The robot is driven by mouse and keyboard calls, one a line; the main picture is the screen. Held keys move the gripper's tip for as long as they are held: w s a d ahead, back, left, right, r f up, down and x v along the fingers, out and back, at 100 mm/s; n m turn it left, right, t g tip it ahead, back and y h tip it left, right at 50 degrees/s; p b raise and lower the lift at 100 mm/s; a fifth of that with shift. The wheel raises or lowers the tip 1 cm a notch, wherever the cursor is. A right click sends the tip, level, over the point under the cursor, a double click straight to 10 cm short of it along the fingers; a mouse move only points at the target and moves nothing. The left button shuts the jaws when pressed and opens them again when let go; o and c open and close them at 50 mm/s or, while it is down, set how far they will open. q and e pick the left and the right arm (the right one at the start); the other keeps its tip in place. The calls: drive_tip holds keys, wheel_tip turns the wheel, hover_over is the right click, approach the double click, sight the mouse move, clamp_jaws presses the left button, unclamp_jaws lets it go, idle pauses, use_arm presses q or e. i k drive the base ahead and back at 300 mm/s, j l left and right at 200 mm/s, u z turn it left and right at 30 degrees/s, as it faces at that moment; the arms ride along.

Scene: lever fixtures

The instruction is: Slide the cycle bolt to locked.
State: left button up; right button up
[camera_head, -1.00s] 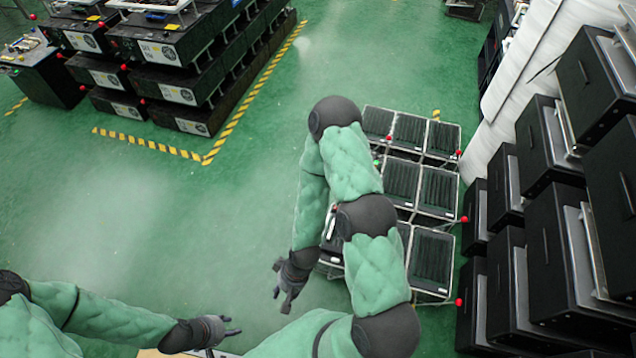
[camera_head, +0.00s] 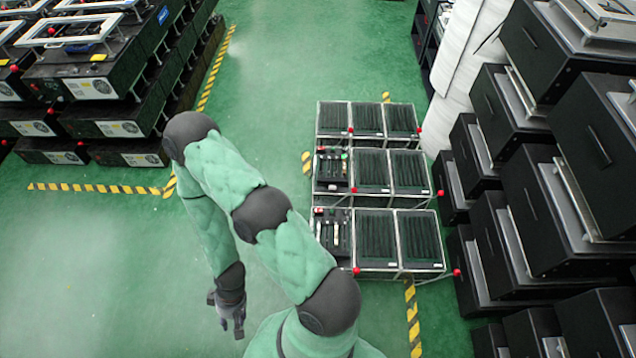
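I cannot pick out a cycle bolt for certain. Three rows of framed dark panels (camera_head: 373,172) stand on the floor right of centre. Small parts, some pale, red or green, show in the left panels of the middle row (camera_head: 331,168) and front row (camera_head: 331,232). They are too small to tell which is a bolt or how it is set. My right gripper (camera_head: 229,318) hangs low, left of the front row and apart from it. Its fingers look spread and empty. My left gripper is out of view.
Stacked black cases (camera_head: 530,200) line the right side. Dark battery-like units (camera_head: 110,90) stand at the far left. Red balls (camera_head: 356,271) stick out at the panel frames' corners. Green floor (camera_head: 120,260) is clear on the left.

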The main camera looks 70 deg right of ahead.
sight(333, 182)
drive_tip(key=i+z, duration=0.3)
drive_tip(key=i, duration=0.4)
drive_tip(key=i+j+z, duration=0.3)
drive_tip(key=i, duration=0.45)
drive_tip(key=i+l+z, duration=0.1)
drive_tip(key=i+z, duration=0.2)
drive_tip(key=z, duration=0.15)
drive_tip(key=i+z, duration=0.6)
drive_tip(key=z, duration=0.25)
drive_tip(key=i+j+z, duration=0.2)
drive_tip(key=z, duration=0.25)
drive_tip(key=i+l+z, duration=0.1)
drive_tip(key=z, duration=0.35)
drive_tip(key=i+z, duration=0.25)
drive_tip(key=z, duration=0.2)
drive_tip(key=i+z, duration=0.2)
drive_tip(key=z, duration=0.2)
drive_tip(key=i+j+z, duration=0.15)
drive_tip(key=z, duration=0.3)
drive_tip(key=i+j+z, duration=0.15)
drive_tip(key=z, duration=0.3)
drive_tip(key=i+j+z, duration=0.15)
drive_tip(key=z, duration=1.2)
